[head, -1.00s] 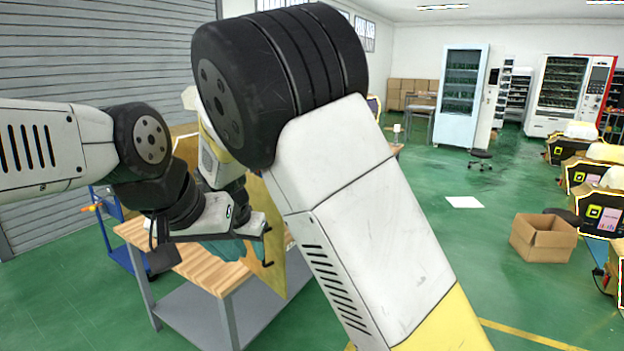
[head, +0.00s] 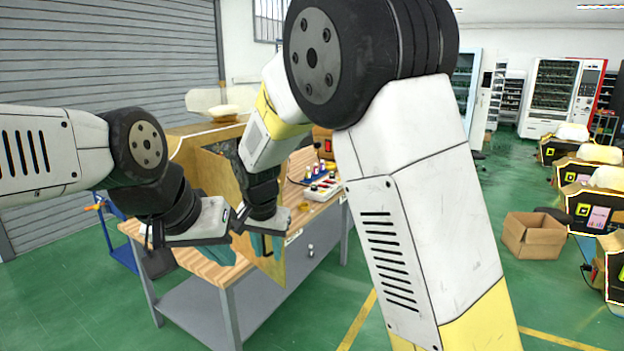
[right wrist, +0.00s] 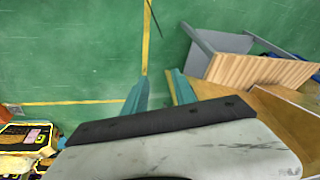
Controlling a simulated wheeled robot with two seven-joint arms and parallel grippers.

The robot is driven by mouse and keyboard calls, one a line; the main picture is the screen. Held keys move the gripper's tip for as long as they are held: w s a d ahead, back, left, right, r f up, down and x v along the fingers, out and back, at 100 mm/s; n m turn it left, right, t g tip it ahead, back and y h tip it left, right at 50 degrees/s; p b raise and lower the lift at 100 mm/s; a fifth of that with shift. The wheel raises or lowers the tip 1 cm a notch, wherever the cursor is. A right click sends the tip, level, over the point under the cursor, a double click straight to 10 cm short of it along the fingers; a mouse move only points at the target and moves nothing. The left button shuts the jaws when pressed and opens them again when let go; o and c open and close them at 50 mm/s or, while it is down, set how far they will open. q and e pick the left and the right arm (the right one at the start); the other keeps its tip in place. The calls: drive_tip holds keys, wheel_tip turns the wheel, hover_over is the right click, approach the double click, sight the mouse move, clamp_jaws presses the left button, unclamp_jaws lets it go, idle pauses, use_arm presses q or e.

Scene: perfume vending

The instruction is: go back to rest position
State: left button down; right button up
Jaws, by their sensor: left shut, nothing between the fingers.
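My left gripper (head: 212,258) comes in from the left in the head view, pointing down over the wooden table (head: 193,262). Its teal fingers are shut with nothing between them. My right gripper (head: 263,245) hangs just right of it in the head view, in front of a brown wooden panel.
Small bottles and a white tray (head: 322,190) stand on the table's far right part. An open cardboard box (head: 532,236) sits on the floor at right. Open green floor lies between.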

drive_tip(key=s+d+r+y, duration=0.1)
drive_tip(key=s+d+r, duration=0.25)
drive_tip(key=d, duration=0.35)
drive_tip(key=s+d+r+y, duration=0.25)
drive_tip(key=d+r, duration=0.25)
drive_tip(key=d, duration=0.3)
drive_tip(key=s+d+r+n+t+h, duration=0.1)
drive_tip(key=s+d+r+n+t, duration=0.1)
drive_tip(key=s+d, duration=0.7)
drive_tip(key=shift+s+d+r+n+t, duration=0.45)
drive_tip(key=shift+s+r, duration=0.45)
drive_tip(key=shift+s, duration=1.35)
drive_tip(key=shift+a, duration=0.1)
